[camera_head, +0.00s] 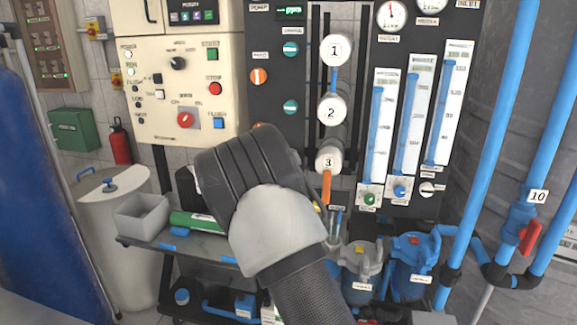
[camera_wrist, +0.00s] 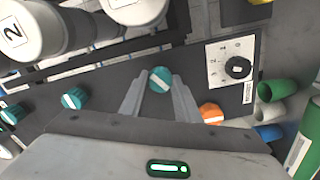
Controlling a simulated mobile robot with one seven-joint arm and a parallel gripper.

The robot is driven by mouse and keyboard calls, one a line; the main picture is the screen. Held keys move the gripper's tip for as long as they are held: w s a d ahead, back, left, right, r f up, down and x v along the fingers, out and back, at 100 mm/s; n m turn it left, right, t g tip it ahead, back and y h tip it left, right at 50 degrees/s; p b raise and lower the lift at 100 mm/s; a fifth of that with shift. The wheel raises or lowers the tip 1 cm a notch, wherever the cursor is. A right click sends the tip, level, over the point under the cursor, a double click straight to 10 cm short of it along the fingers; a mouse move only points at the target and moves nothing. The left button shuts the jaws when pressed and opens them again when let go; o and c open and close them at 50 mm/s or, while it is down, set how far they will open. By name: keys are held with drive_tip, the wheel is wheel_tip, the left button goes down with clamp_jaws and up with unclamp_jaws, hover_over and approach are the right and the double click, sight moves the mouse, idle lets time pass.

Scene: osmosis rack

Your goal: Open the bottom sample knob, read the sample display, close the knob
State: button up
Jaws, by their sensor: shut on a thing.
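The bottom sample knob is the teal knob with a white stripe (camera_wrist: 160,79), between my fingertips in the wrist view. My gripper (camera_wrist: 160,88) is shut on it, one finger on each side. Two more teal knobs, one nearer (camera_wrist: 73,98) and one at the left edge (camera_wrist: 13,113), sit along the same dark panel. In the head view, two teal knobs show, the upper (camera_head: 290,48) and the lower (camera_head: 290,106); my wrist hides the held knob and my fingers. The small display with green digits (camera_head: 291,12) is at the panel top; its digits are too small to read.
An orange knob (camera_wrist: 209,113) lies close beside my right finger. White-capped housings (camera_head: 330,160) stand right of my wrist, with flow tubes (camera_head: 410,120) beyond. A grey bin (camera_head: 142,215) stands on the shelf below left.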

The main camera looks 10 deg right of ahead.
drive_tip(key=shift+m+b, duration=1.45)
drive_tip(key=shift+m, duration=1.85)
drive_tip(key=o, duration=1)
drive_tip(key=shift+o, duration=0.2)
drive_tip(key=p+v, duration=0.1)
drive_tip(key=v, duration=1.6)
drive_tip(key=shift+s+p, duration=0.25)
drive_tip(key=shift+p, duration=0.15)
drive_tip(key=shift+w+a, duration=0.1)
